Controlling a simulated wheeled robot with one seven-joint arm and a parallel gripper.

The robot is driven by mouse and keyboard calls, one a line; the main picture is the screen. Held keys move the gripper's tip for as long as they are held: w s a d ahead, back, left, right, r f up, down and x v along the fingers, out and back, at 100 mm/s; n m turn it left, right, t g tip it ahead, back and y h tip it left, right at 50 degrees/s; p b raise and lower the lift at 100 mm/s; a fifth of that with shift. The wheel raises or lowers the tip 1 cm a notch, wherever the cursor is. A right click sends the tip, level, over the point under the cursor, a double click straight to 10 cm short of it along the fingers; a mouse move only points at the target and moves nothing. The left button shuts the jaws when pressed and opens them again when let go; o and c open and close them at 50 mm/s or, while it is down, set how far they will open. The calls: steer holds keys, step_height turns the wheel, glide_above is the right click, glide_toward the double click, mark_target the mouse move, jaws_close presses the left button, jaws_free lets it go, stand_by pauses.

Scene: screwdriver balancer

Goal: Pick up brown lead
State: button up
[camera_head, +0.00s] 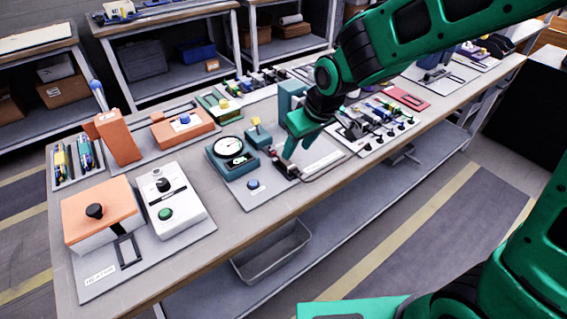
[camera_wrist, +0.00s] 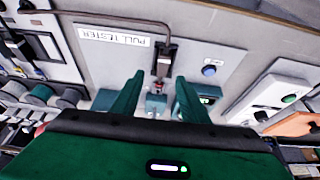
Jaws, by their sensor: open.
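A thin brown lead (camera_wrist: 110,16) runs across the top of the wrist view, bends and comes down to a dark end piece (camera_wrist: 162,60) at the pull tester plate (camera_wrist: 100,60). In the head view the lead (camera_head: 322,176) curves along the plate's front edge, beside a small dark block. My gripper (camera_wrist: 158,92) is open, its two green fingers on either side of the small pull tester fixture. In the head view my gripper (camera_head: 287,156) points down over that plate. I cannot tell whether the fingers touch anything.
A round dial gauge (camera_head: 228,147) stands left of my gripper. A board with several leads and tools (camera_head: 370,125) lies to the right. A white box (camera_head: 170,200) and an orange-topped box (camera_head: 100,210) stand at the left. The plate near the blue button (camera_head: 253,184) has free room.

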mark_target(289, 164)
steer(key=shift+x, duration=1.05)
steer(key=f, duration=0.1)
steer(key=a+f, duration=0.1)
steer(key=f, duration=0.1)
steer(key=shift+w+f, duration=0.15)
steer(key=shift+f, duration=0.15)
steer(key=shift+x, duration=0.8)
jaws_close()
